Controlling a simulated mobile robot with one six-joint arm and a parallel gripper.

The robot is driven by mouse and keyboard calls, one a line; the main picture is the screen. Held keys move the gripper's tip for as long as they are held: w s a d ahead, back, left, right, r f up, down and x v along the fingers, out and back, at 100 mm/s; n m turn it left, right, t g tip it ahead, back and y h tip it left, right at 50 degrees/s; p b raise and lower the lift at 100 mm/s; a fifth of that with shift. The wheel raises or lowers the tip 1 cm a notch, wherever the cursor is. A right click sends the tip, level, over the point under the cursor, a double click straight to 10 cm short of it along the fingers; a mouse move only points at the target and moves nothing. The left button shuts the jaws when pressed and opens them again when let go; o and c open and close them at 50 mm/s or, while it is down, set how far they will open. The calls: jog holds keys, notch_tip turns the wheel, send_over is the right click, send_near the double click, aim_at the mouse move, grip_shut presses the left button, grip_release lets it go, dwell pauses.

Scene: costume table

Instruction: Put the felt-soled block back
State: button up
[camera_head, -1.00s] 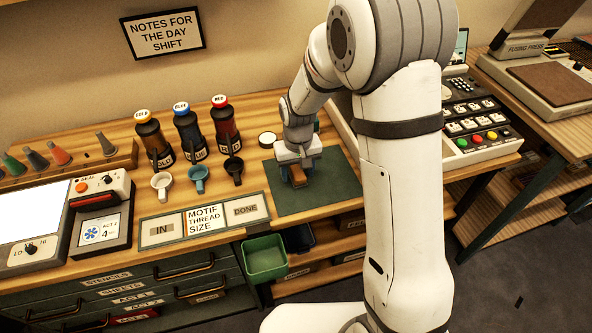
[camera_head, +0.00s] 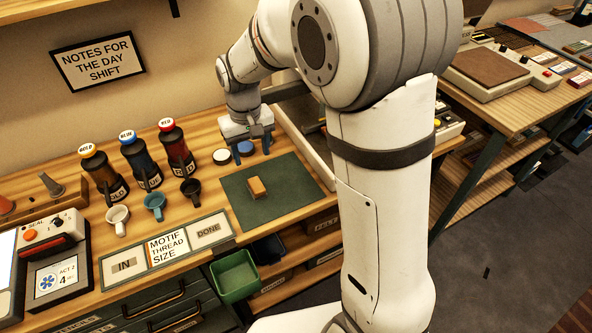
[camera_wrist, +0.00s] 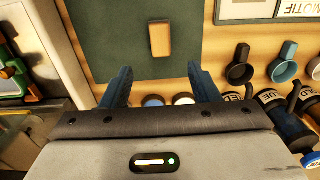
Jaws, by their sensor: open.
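A small tan-brown block (camera_head: 257,188) lies alone on the dark green mat (camera_head: 290,205). In the wrist view the block (camera_wrist: 160,40) shows beyond my fingertips, apart from them. Whether its underside has felt is hidden. My gripper (camera_head: 254,148) is open and empty, above the table just behind the mat's back edge. Its two blue fingers (camera_wrist: 162,88) stand wide apart in the wrist view.
Two round lids or tins, one white (camera_head: 221,156) and one blue (camera_head: 245,149), sit behind the mat. Labelled bottles (camera_head: 177,147) and small cups (camera_head: 154,205) stand to the left. A sign strip (camera_head: 167,250) with IN and DONE lies front left. A green bin (camera_head: 236,275) hangs below the front edge.

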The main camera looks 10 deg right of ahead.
jog(key=s+d+r+m+t, duration=0.1)
jog(key=s+d+r, duration=0.2)
jog(key=s+d, duration=0.4)
jog(key=s+d+r+m+t, duration=0.1)
jog(key=s+d+r+m, duration=0.1)
jog(key=s+d, duration=0.5)
jog(key=s+r, duration=0.1)
jog(key=s, duration=0.4)
jog(key=shift+s+t, duration=0.2)
jog(key=shift+t, duration=0.1)
jog(key=shift+r, duration=0.1)
jog(key=shift+r, duration=0.1)
jog(key=shift+c, duration=0.3)
